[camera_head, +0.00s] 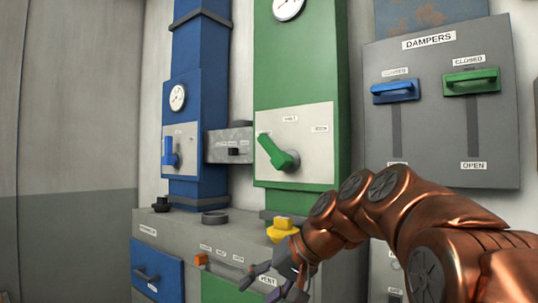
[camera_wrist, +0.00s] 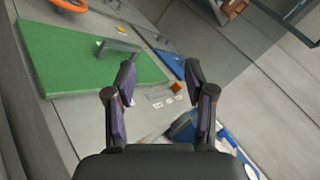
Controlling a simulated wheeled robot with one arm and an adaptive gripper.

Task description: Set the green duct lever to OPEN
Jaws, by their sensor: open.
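On the grey DAMPERS panel (camera_head: 440,140) at the right of the head view, a green handle (camera_head: 471,81) sits at the top of its slot, just under the CLOSED label. The OPEN label (camera_head: 473,166) is at the slot's bottom. A green rotary lever (camera_head: 277,152) sits on the pale plate of the green duct (camera_head: 300,85), tilted up-left; its small labels are hard to read. My gripper (camera_head: 268,278) is open and empty, low in front of the grey cabinet and well below and left of the panel. In the wrist view my gripper (camera_wrist: 160,73) has its fingers apart.
A blue handle (camera_head: 395,91) sits beside the green one. The blue duct (camera_head: 199,110) carries a blue lever (camera_head: 170,152). A yellow knob (camera_head: 283,229) stands near my wrist. The wrist view shows a green front (camera_wrist: 85,60) with a grey bar handle and an orange ring (camera_wrist: 68,4).

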